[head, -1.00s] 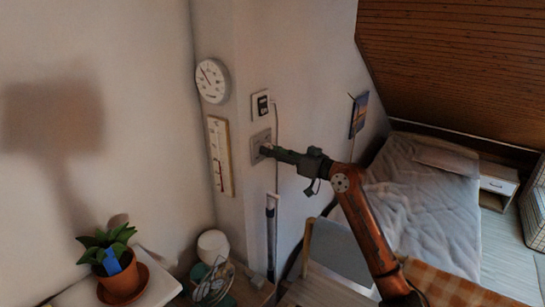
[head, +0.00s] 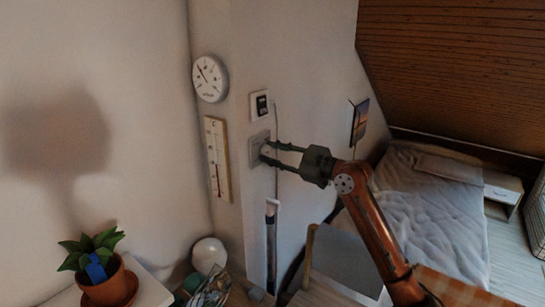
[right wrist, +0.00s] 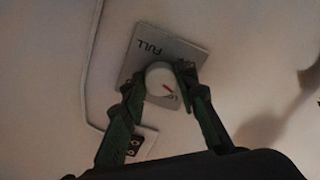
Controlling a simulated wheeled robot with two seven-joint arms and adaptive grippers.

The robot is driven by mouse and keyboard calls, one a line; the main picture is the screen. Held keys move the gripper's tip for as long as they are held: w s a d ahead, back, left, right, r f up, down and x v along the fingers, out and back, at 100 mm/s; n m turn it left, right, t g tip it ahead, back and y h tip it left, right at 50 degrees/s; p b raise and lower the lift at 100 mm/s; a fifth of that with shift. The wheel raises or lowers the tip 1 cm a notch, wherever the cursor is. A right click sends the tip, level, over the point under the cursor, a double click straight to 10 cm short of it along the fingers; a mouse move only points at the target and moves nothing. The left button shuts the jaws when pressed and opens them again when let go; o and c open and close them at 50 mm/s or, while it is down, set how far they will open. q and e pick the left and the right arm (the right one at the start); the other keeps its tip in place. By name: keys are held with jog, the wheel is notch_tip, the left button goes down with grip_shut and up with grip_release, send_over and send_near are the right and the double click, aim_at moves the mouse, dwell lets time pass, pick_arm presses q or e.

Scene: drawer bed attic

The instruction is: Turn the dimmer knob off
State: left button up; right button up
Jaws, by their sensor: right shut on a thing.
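The white dimmer knob (right wrist: 161,78) sits on a grey square wall plate (right wrist: 136,62) marked FULL, seen in the right wrist view. A short red mark shows on the knob's face, with other lettering partly hidden beneath it. In the head view the plate (head: 255,150) is on the narrow wall below a small white-framed box, and the gripper partly hides the knob. My right gripper (head: 266,151) reaches it from the right, its two dark fingers shut on the knob from opposite sides. My left gripper is not in view.
The white-framed box (head: 260,104) is just above the plate, with a cable running down beside it. A round dial (head: 210,78) and a thermometer (head: 217,160) hang to the left. A potted plant (head: 108,284) stands at lower left. A chair (head: 340,258) is below my arm.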

jog(key=n, duration=0.2)
jog(key=n+b, duration=0.1)
jog(key=n, duration=0.3)
jog(key=shift+f+h, duration=0.25)
jog(key=shift+h, duration=0.05)
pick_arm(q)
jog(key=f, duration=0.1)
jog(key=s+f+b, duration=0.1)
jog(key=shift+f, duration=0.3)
pick_arm(e)
jog(key=n, duration=0.6)
jog(key=shift+r, duration=0.15)
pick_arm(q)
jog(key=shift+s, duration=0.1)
pick_arm(e)
jog(key=o, duration=1.2)
jog(key=shift+r, duration=0.15)
jog(key=shift+c, duration=0.2)
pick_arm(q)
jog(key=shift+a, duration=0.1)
pick_arm(e)
jog(key=shift+s, duration=0.1)
jog(key=v, duration=1.2)
